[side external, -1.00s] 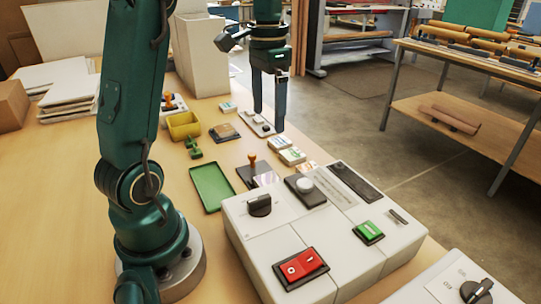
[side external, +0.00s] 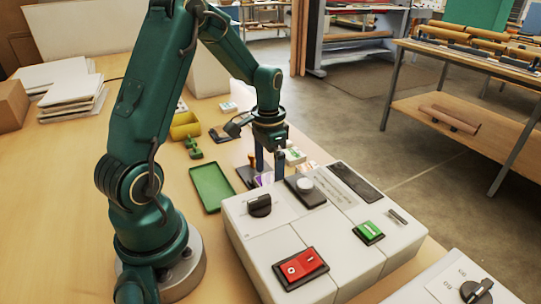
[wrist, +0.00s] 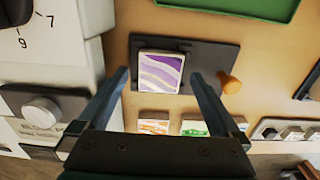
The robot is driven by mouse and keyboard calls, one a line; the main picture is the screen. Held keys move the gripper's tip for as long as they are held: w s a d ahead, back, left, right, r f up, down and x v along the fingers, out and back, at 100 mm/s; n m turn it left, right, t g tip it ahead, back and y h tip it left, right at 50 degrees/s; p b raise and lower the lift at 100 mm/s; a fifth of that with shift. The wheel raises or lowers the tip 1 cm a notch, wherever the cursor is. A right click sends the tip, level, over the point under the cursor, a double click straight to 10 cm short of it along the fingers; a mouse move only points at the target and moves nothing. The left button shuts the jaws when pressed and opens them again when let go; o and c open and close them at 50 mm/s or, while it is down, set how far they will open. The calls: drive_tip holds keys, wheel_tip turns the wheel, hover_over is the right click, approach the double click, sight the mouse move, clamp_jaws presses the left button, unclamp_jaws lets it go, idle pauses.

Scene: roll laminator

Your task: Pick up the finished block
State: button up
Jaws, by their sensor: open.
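The block I take to be the finished one (wrist: 160,72) has a purple and white wavy top. In the wrist view it lies on a dark plate (wrist: 207,60) with an orange knob (wrist: 230,84). In the side view it is mostly hidden behind my gripper (side external: 268,173). My gripper is open and points down over the plate. In the wrist view its fingers stand on the left and right of the block, with a gap on each side. Nothing is held. I cannot tell how high the fingertips are above the block.
The white control housing (side external: 258,235), with knobs, a red switch (side external: 300,266) and a green switch (side external: 368,232), stands close beside my gripper. A green tray (side external: 212,187) lies to the left. Orange-patterned (wrist: 153,127) and green-patterned (wrist: 194,128) blocks lie near the plate.

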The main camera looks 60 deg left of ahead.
drive_tip(key=shift+f, duration=0.6)
drive_tip(key=shift+c, duration=0.3)
drive_tip(key=c, duration=1.4)
drive_tip(key=shift+o, duration=0.2)
drive_tip(key=shift+r, duration=0.1)
